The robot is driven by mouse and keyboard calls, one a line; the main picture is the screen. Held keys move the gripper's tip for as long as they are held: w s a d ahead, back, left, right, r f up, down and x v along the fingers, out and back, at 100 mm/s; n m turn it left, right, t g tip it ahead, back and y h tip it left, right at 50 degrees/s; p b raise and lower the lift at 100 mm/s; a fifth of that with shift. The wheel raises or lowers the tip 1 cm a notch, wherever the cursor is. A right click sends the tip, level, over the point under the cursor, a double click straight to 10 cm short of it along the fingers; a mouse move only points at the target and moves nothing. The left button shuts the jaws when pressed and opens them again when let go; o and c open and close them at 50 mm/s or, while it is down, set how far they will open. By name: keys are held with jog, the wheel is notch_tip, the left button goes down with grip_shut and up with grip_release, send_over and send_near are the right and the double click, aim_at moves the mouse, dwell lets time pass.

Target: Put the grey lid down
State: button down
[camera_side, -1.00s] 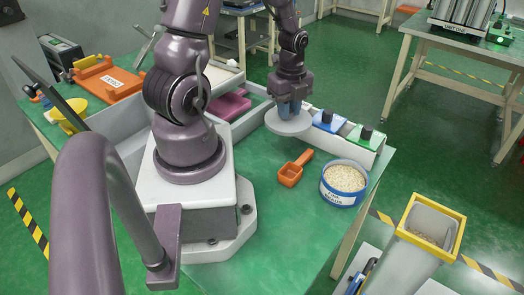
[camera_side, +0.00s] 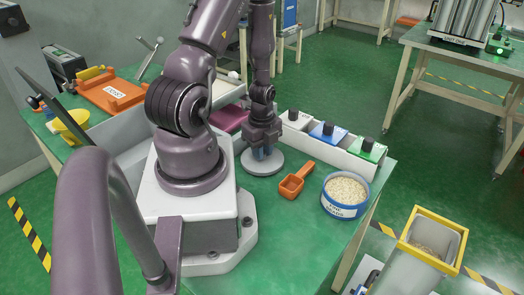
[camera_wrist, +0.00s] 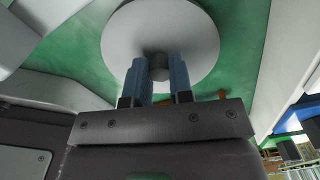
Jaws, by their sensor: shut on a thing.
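The grey lid (camera_side: 263,165) is a flat round disc with a dark knob. It is low at the green tabletop, left of the orange scoop; it appears to rest on the table, though a small gap cannot be ruled out. My gripper (camera_side: 264,153) is above it with blue fingers shut on the knob. In the wrist view the lid (camera_wrist: 161,25) fills the top middle, and my gripper's fingers (camera_wrist: 159,72) stand on both sides of the knob. The blue-rimmed tub (camera_side: 343,206) of pale grains stands open at the right.
The orange scoop (camera_side: 294,182) lies between lid and tub. A white rack (camera_side: 333,148) with white, blue and green flaps runs along the back edge. A yellow-rimmed bin (camera_side: 432,240) stands off the table at right.

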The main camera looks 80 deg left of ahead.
jog(key=shift+f, duration=0.25)
jog(key=shift+f, duration=0.1)
jog(key=c, duration=1)
grip_release()
